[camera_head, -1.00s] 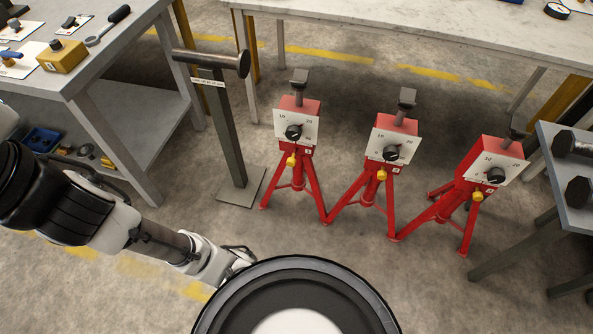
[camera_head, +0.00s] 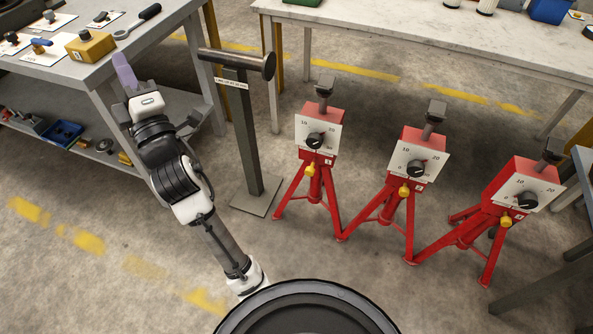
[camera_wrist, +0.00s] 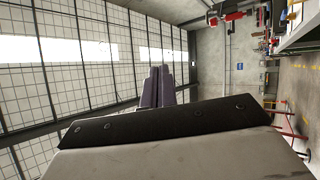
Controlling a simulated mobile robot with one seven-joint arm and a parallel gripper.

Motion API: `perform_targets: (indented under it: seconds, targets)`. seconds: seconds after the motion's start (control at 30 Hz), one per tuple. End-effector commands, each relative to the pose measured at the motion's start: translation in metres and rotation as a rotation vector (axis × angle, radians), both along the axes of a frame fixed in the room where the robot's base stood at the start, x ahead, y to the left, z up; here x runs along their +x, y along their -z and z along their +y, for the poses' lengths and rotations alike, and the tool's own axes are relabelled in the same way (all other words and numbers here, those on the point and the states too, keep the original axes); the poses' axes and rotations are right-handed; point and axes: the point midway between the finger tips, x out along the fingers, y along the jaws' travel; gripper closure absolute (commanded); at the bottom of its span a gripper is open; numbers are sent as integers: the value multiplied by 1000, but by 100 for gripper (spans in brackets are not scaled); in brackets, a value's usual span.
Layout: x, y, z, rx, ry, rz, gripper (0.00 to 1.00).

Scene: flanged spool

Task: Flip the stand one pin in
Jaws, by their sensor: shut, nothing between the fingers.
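Three red tripod stands are in a row in the head view: left stand (camera_head: 318,145), middle stand (camera_head: 415,165) and right stand (camera_head: 520,190). Each has a white dial plate with a black knob and a grey head on top. A yellow pin knob shows below each plate: left (camera_head: 310,170), middle (camera_head: 404,191), right (camera_head: 506,221). The small number labels are too small to read surely. My gripper (camera_head: 124,72) points up by the left table's edge, well left of the stands. Its purple fingers (camera_wrist: 158,87) are together and empty in the wrist view.
A grey post with a horizontal bar (camera_head: 236,62) stands between my arm and the left stand. The left workbench (camera_head: 150,50) holds a yellow box (camera_head: 90,46) and small tools. A white table (camera_head: 420,38) is behind the stands. Open floor lies in front of them.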

Motion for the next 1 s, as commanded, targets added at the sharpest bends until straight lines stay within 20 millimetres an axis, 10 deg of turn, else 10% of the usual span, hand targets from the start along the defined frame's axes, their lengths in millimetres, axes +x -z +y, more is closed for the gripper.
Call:
perform_targets:
  seconds: [0.3,0.6,0.8,1.0]
  targets:
    - [113,230,-89,-802,583,127,100]
    - [124,429,-208,-1620,748,295,100]
    - [104,502,-256,-1960,690,365,100]
    - [96,522,-270,-2065,653,383,100]
